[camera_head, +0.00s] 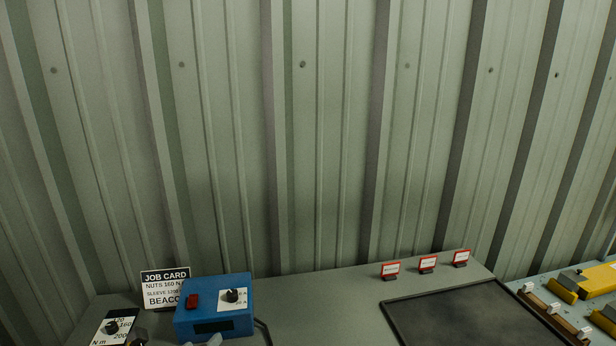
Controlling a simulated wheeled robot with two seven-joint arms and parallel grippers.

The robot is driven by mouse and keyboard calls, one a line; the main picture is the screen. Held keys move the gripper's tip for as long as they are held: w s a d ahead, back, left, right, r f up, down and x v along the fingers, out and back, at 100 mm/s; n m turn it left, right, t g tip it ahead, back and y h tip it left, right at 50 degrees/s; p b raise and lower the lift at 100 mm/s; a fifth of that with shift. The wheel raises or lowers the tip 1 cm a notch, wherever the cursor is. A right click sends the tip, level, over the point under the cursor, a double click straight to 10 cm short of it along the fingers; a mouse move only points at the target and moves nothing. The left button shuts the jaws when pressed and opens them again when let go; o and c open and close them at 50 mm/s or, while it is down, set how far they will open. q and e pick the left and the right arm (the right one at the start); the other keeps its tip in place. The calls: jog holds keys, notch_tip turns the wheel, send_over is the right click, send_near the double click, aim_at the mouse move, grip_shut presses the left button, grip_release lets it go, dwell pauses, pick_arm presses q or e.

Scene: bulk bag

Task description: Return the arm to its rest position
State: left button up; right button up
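Neither of my grippers shows clearly in the head view. A small pale grey shape (214,341) is cut off by the bottom edge, in front of the blue box (213,308); I cannot tell what it is. The blue box stands on the grey bench (320,290) and has a red switch, a black knob on a white label and a dark display.
A job card (165,288) stands behind the blue box, and a dial plate (115,327) lies left of it. Three red-framed signs (428,264) stand behind a dark mat (465,318). Yellow parts (596,281) are at right. A corrugated wall (330,130) closes the back.

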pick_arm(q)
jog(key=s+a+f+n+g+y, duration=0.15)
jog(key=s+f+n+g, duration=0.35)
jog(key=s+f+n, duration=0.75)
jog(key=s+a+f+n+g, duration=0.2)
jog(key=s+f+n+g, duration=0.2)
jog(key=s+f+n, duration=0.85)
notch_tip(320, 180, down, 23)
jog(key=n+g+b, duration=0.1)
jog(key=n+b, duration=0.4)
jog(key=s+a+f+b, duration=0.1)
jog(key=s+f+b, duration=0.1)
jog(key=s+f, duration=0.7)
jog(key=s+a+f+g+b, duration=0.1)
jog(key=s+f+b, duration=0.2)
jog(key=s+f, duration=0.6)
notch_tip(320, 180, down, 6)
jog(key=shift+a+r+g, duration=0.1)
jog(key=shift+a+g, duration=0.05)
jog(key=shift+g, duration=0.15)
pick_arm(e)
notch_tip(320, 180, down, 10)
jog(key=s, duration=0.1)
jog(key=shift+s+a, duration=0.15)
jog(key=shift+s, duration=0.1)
